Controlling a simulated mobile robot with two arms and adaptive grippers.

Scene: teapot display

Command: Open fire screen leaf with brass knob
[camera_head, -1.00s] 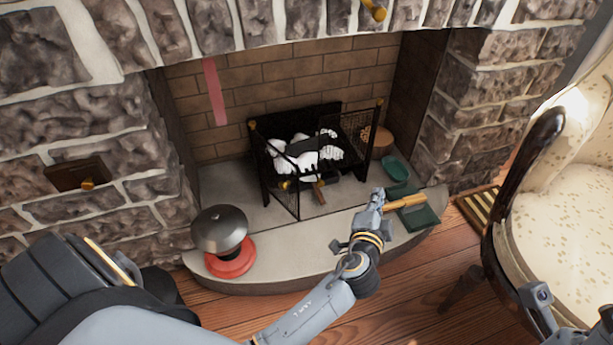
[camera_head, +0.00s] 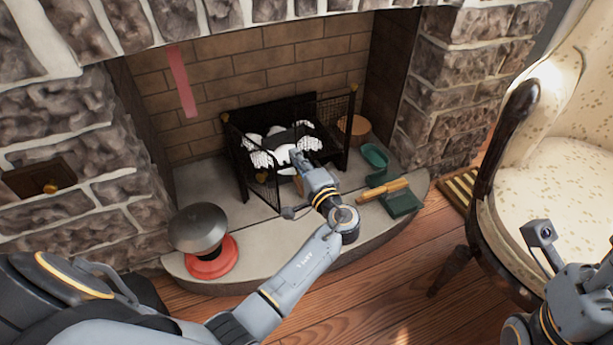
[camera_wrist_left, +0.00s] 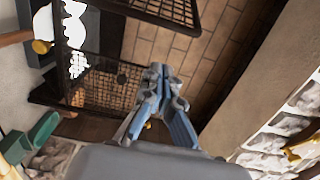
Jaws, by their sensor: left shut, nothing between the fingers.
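The black mesh fire screen stands around the grate with white logs. Its left leaf (camera_head: 262,192) stands angled out toward the hearth's front, with a small brass knob (camera_head: 262,177) near it. A mesh panel also shows in the left wrist view (camera_wrist_left: 112,92), with a brass-coloured knob (camera_wrist_left: 41,47) at the upper left. My left gripper (camera_head: 297,156) is shut and empty in front of the screen, hiding part of its front; its closed fingers also show in the left wrist view (camera_wrist_left: 158,72). I cannot tell whether it touches the mesh. My right gripper (camera_head: 541,236) is at the lower right.
A metal dome on a red base (camera_head: 205,240) stands on the hearth's left. A green dustpan (camera_head: 402,203) with a wooden-handled brush (camera_head: 384,189), a green dish (camera_head: 376,157) and a round log (camera_head: 354,125) lie on the right. An armchair (camera_head: 560,130) stands at right.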

